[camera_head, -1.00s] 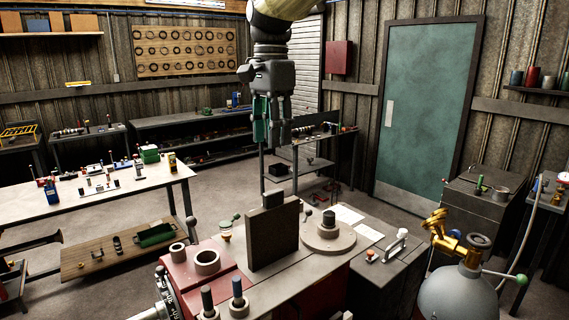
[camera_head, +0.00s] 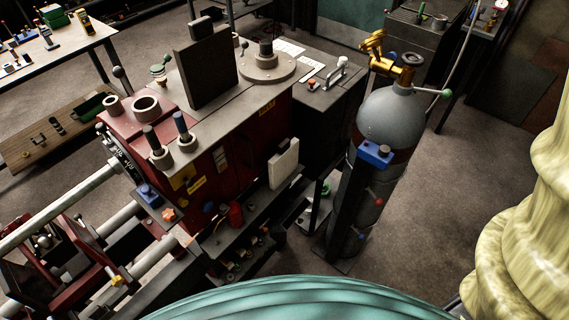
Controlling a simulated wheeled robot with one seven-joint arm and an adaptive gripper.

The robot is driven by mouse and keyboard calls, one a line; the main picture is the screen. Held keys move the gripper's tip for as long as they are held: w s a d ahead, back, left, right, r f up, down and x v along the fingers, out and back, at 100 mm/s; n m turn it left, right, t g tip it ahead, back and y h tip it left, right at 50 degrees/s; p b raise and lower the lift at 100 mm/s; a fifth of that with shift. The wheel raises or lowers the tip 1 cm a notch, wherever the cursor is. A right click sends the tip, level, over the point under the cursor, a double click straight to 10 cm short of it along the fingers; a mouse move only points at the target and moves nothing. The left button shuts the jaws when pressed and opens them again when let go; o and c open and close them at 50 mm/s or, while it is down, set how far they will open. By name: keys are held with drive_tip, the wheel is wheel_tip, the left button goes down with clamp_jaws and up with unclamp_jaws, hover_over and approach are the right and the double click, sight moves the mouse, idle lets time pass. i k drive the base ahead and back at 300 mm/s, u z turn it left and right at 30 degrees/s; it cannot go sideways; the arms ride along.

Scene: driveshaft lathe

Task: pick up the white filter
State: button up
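A pale, off-white flat block (camera_head: 284,163), which looks like the white filter, stands upright at the front right side of the red lathe's lower body. Its broad face is turned toward me and its edges look free. I cannot tell whether it is fixed or only rests on the ledge there. My gripper is not in this view, so its fingers and its distance from the block do not show.
The red lathe (camera_head: 228,160) fills the centre-left, with metal rods (camera_head: 60,208) at lower left. A grey gas cylinder (camera_head: 388,120) with a brass valve (camera_head: 388,55) stands right of the white block. Open floor (camera_head: 430,210) lies right of the cylinder.

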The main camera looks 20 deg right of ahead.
sight(286, 161)
drive_tip(key=k, duration=1)
